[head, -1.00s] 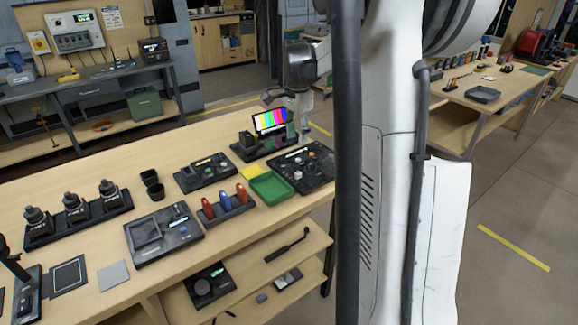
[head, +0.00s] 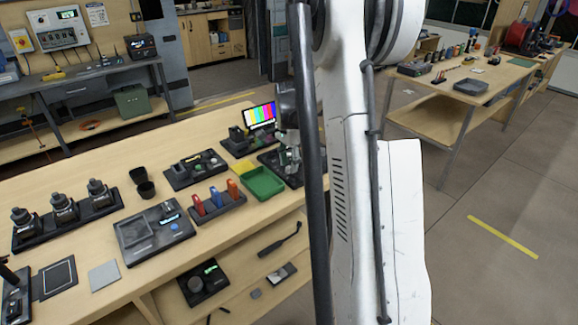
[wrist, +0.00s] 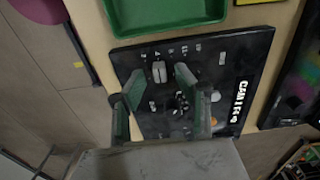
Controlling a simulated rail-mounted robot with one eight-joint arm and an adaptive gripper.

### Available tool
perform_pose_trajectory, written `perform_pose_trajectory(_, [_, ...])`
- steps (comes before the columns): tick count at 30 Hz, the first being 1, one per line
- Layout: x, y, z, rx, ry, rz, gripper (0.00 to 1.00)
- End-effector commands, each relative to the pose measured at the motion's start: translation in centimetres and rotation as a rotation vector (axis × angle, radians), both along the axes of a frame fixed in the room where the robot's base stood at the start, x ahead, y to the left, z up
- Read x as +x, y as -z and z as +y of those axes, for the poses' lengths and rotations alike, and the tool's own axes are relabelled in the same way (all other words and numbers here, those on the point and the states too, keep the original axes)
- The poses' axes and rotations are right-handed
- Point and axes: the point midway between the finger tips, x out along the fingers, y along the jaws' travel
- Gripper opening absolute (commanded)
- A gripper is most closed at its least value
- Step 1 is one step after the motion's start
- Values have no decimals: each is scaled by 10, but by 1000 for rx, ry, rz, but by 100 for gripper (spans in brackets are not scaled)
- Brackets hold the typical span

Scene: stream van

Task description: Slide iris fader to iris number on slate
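The black camera control panel (wrist: 140,60) fills the middle of the wrist view, with white lettering along one side. A pale grey two-part cap (wrist: 158,72), which looks like the iris fader, sits beside a row of small white marks too blurred to read surely. The fingers hide part of the panel, and contact cannot be told. In the head view the panel (head: 268,158) is mostly behind my gripper (head: 291,168). I cannot make out a slate with a number.
A green tray (head: 262,184) lies beside the panel and also shows in the wrist view (wrist: 165,14). A colour-bar screen (head: 260,116) stands behind it. A rack with red, blue and orange items (head: 218,208) and a switch console (head: 195,169) stand to the left.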

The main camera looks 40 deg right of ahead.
Motion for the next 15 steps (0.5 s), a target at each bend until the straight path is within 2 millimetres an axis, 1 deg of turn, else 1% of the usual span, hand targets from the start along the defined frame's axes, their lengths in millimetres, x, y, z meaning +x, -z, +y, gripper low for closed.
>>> perform_pose_trajectory(1, [0,4,0,0,0,0,32])
perform_pose_trajectory(4, [0,9,0,0,0,0,32])
perform_pose_trajectory(13, [0,10,0,0,0,0,32])
perform_pose_trajectory(15, [0,10,0,0,0,0,22])
